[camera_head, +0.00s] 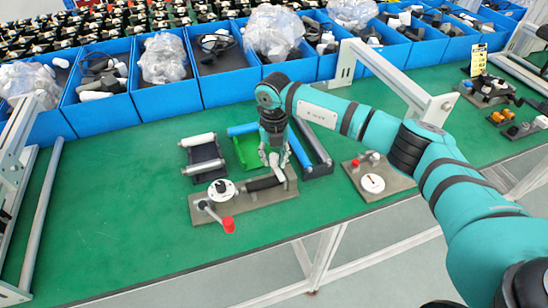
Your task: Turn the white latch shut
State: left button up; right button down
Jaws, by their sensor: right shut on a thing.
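A grey-brown board (252,201) lies on the green table near its front edge. It carries a round white disc (222,188) at its left, a crank with a red knob (228,225), and a black handle (263,184) at its right. My right gripper (279,176) points down over the board's right end and is shut, seemingly on the black handle's right end. The fingertips hide part of it. A second board (367,193) to the right has a white round piece (373,183) and a small red knob. I cannot tell which white piece is the latch. My left gripper is out of view.
A black rack with white rollers (203,157) stands behind the board. A green tray (247,151) and a blue roller are close behind my right gripper. Blue bins (167,96) line the back.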

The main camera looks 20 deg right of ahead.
jog(key=shift+w+r+m, duration=0.1)
jog(key=shift+r+m, duration=0.05)
jog(key=shift+m, duration=0.35)
jog(key=c, duration=1.1)
grip_release()
jog(key=shift+o, duration=0.2)
notch_tip(320, 180, up, 12)
